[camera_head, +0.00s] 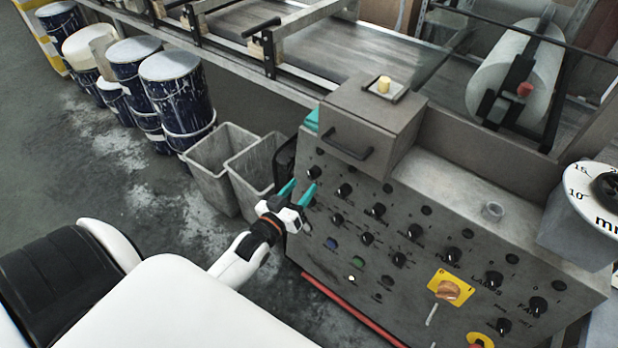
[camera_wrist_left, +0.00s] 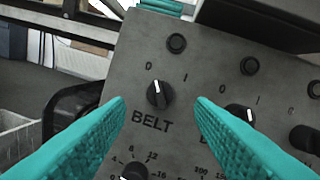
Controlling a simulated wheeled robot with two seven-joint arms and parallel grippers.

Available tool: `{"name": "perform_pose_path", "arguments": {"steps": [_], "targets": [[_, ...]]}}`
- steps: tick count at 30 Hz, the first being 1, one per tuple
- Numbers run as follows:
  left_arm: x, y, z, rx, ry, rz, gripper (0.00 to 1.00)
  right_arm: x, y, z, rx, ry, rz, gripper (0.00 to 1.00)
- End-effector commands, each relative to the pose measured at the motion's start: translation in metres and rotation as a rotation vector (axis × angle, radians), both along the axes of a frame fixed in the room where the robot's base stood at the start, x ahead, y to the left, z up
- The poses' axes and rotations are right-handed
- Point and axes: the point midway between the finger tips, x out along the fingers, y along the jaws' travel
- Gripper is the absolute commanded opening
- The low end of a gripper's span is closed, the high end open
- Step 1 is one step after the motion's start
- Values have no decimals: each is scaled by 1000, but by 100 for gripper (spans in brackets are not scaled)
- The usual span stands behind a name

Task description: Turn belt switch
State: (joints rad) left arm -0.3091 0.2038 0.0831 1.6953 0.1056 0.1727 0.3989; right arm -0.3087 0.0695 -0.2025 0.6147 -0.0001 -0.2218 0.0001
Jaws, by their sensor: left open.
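The belt switch (camera_wrist_left: 160,94) is a black rotary knob above the printed word BELT on the grey control panel. Its white mark points up and slightly left, toward the 0; the 1 is at its upper right. In the head view the switch (camera_head: 314,172) is at the panel's upper left corner. My left gripper (camera_head: 299,190) is open in front of that corner, its teal fingers pointing at the panel. In the left wrist view the fingertips lie to the left and right of the knob, apart from it. My right gripper is not in view.
Several other black knobs cover the panel (camera_head: 330,262), one close to the right finger (camera_wrist_left: 240,113). A grey box (camera_head: 372,125) with a handle sits above. A yellow-backed switch (camera_head: 449,290) is lower right. Grey bins (camera_head: 212,165) and paint drums (camera_head: 176,92) stand left.

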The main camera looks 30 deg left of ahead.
Motion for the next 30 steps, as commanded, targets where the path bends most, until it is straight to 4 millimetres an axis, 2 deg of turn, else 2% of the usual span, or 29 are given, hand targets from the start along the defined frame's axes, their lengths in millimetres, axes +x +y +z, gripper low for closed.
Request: {"name": "perform_pose_path", "arguments": {"steps": [3,7,12,19,20,27,30], "targets": [[21,1,1,1,0,-1,49,9,-1,1,-1,-13,1,36],[35,1,0,1,1,0,49,14,-4,2,-4,-21,1,36],[43,2,0,1,1,0,49,14,-7,1,-8,-21,2,36],[43,2,0,0,2,-1,49,13,-10,1,-11,-21,1,36],[43,2,0,0,2,-1,46,12,-10,1,-11,-20,1,36],[43,2,0,0,2,-1,7,10,-10,1,-12,-16,0,36],[43,2,0,2,2,-1,5,10,-10,1,-12,-16,0,36]]}}
